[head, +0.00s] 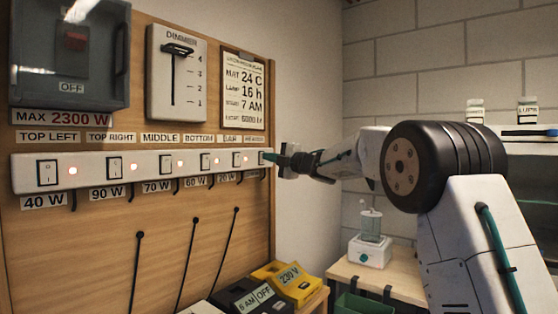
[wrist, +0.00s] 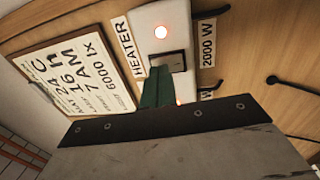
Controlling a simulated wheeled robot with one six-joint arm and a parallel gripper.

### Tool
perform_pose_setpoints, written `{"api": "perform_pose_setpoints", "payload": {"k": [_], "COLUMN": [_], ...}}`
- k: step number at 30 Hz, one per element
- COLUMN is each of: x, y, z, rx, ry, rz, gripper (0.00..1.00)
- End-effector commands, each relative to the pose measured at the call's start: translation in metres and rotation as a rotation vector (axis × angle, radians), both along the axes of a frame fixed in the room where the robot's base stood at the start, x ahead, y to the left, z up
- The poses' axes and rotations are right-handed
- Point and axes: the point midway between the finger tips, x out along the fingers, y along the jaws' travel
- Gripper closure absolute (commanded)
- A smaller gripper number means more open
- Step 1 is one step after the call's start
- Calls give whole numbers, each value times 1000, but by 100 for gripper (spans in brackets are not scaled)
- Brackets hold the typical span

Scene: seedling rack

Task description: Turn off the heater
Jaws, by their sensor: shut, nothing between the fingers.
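The white switch strip (head: 92,172) runs across the wooden board in the head view. In the wrist view the heater switch (wrist: 175,61) is a dark-framed rocker between the HEATER label (wrist: 129,47) and the 2000 W label (wrist: 208,43). The red light (wrist: 161,32) beside it is lit. My gripper (head: 268,157) is at the strip's right end, its green fingers shut and empty. In the wrist view the fingertips (wrist: 159,72) overlap the switch's edge; I cannot tell whether they touch it. My gripper hides the heater switch in the head view.
Several other switches with lit red lights line the strip, such as TOP LEFT (head: 47,172). A dimmer (head: 176,75), a notice (head: 244,90) and a covered main switch (head: 70,55) are above. Yellow (head: 297,290) and black (head: 250,297) boxes stand below.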

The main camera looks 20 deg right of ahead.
Motion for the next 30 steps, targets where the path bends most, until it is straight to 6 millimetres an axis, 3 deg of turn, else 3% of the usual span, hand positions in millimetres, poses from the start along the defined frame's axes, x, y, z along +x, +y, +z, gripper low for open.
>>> {"api": "perform_pose_setpoints", "payload": {"k": [21,30], "x": [5,-19], "y": [5,-17], "z": [2,9], "rx": [1,0], "ry": [1,-1], "rz": [1,2], "gripper": [100,100]}}
